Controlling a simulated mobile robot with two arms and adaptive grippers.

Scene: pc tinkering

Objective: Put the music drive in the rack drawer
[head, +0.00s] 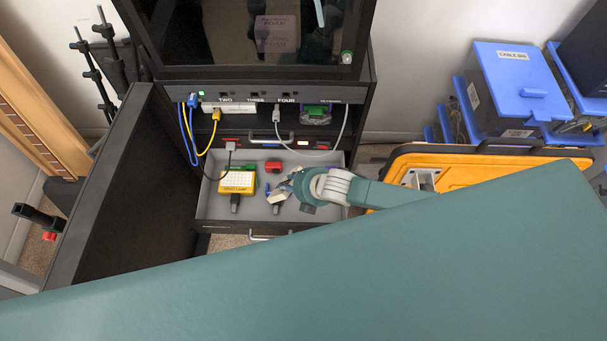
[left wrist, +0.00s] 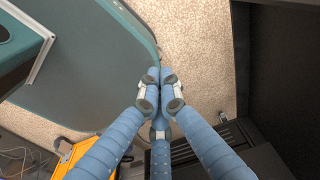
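The rack drawer (head: 216,210) is pulled open below the rack, with a grey inside. In it lie a yellow box (head: 237,181), a small red piece (head: 273,167), a small blue piece (head: 268,189) and a dark plug-like piece (head: 235,203). I cannot tell which, if any, is the music drive; no label is readable. My right gripper (head: 284,191) reaches in from the right, low over the drawer's right half. A pale piece (head: 278,198) is by its fingers; I cannot tell whether it is held. My left gripper (left wrist: 160,85) has its fingertips together, empty, above the carpet.
Cables hang from the rack panel (head: 255,97) on the left and right. A dark panel (head: 125,190) stands left of the drawer. An orange case (head: 480,170) and blue bins (head: 520,85) are on the right.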

